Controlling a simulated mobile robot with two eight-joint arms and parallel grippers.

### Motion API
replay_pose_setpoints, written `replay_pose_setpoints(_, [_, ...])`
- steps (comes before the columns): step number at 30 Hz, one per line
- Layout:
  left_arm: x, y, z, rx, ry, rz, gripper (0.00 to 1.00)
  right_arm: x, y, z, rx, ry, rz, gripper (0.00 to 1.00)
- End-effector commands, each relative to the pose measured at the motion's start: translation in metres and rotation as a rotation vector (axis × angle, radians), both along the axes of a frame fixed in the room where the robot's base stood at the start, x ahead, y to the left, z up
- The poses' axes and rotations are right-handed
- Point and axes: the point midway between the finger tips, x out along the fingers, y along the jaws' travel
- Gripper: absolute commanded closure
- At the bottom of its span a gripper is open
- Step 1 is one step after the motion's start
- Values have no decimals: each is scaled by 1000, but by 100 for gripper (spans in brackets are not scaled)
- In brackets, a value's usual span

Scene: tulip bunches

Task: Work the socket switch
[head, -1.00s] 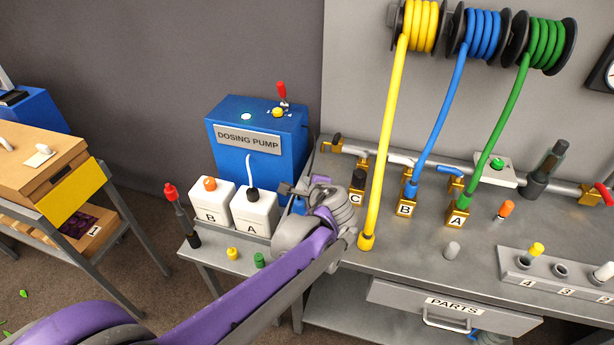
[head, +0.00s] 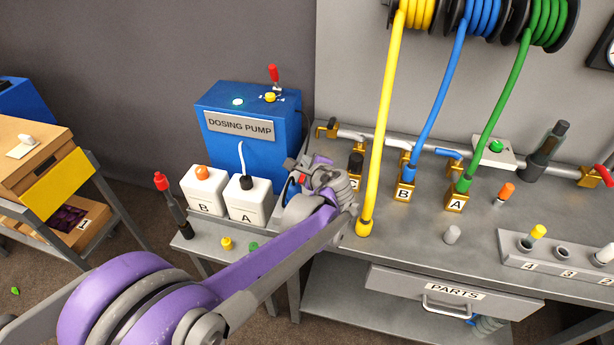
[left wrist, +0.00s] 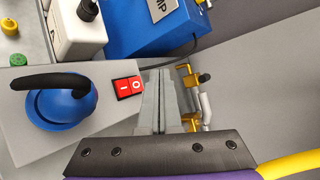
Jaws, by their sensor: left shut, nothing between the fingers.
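The socket switch (left wrist: 128,87), a red rocker marked I and O, sits on a light grey plate in the left wrist view. Beside it on the plate is a round blue socket (left wrist: 62,110) with a black plug and cable in it. My left gripper (left wrist: 156,75) is shut and empty, its fingertips just right of the rocker's O end. I cannot tell whether they touch it, or which way the rocker is tipped. In the head view my left gripper (head: 297,166) is by the bench's left end, and its hand hides most of the socket.
The blue dosing pump (head: 243,128) and white bottles B (head: 205,192) and A (head: 250,203) stand left of my gripper. The yellow hose (head: 378,120) hangs close on the right. Brass valves (head: 404,192) and a pipe line the bench's back.

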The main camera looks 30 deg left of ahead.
Motion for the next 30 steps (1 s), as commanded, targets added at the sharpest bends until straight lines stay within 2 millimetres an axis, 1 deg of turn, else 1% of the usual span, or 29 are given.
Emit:
replay_pose_setpoints(1, [2,1,-12,0,2,0,100,-2,0,-10,0,4,0,43])
replay_pose_setpoints(3, [6,2,-20,0,1,1,100,-3,0,-16,0,7,0,43])
replay_pose_setpoints(6, [10,3,-30,0,1,2,100,-5,0,-24,0,9,0,43])
replay_pose_setpoints(10, [14,4,-38,0,1,1,100,-6,0,-30,0,12,0,43])
replay_pose_setpoints(15, [16,4,-42,0,0,2,100,-6,0,-32,0,12,0,43])
replay_pose_setpoints(30, [16,4,-41,0,0,2,100,-6,0,-31,0,12,0,43])
